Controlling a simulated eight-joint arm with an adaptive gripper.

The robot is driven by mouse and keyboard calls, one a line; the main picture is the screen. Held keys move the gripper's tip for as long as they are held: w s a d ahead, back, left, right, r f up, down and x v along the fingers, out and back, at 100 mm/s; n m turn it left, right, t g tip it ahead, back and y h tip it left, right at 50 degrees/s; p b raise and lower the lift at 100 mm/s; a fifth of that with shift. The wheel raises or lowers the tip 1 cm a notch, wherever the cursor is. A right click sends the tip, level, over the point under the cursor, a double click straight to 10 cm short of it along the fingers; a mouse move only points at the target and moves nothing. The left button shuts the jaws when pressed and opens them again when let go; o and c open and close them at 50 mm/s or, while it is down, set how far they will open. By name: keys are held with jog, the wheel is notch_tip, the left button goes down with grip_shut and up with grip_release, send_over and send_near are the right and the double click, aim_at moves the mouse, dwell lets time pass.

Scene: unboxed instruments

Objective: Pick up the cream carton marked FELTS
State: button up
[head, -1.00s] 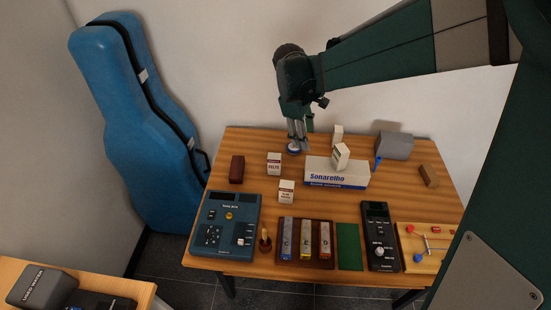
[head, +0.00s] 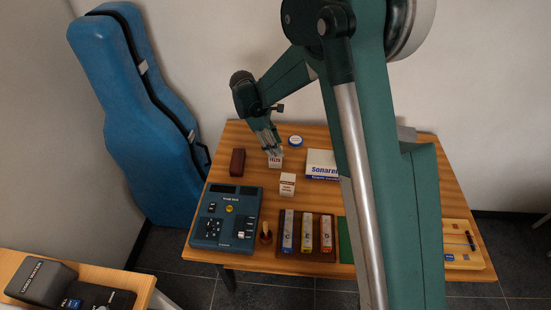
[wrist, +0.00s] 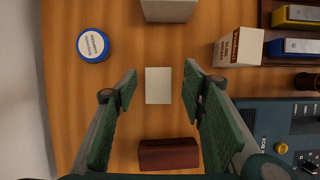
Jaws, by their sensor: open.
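The cream carton marked FELTS (head: 275,162) stands upright on the wooden table, partly hidden by my gripper in the head view. In the wrist view its plain top (wrist: 158,86) lies between my two green fingers, with a gap on each side. My gripper (head: 270,148) points down right over the carton. In the wrist view my gripper (wrist: 160,88) is wide open and holds nothing. I cannot tell whether the fingertips are below the carton's top.
A dark red block (head: 238,162), a blue-rimmed tin (head: 295,141), a similar small carton (head: 287,184) and the white Sonarelho box (head: 321,164) surround the carton, each apart from it. A blue device (head: 225,217) stands nearer. My arm hides the table's right part.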

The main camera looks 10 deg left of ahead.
jog(key=shift+w+a+f, duration=0.1)
jog(key=shift+a+f, duration=0.3)
jog(key=shift+f, duration=0.3)
jog(key=shift+x, duration=1.25)
jog(key=shift+b+x, duration=0.45)
jog(key=shift+x, duration=2.2)
jog(key=c, duration=1)
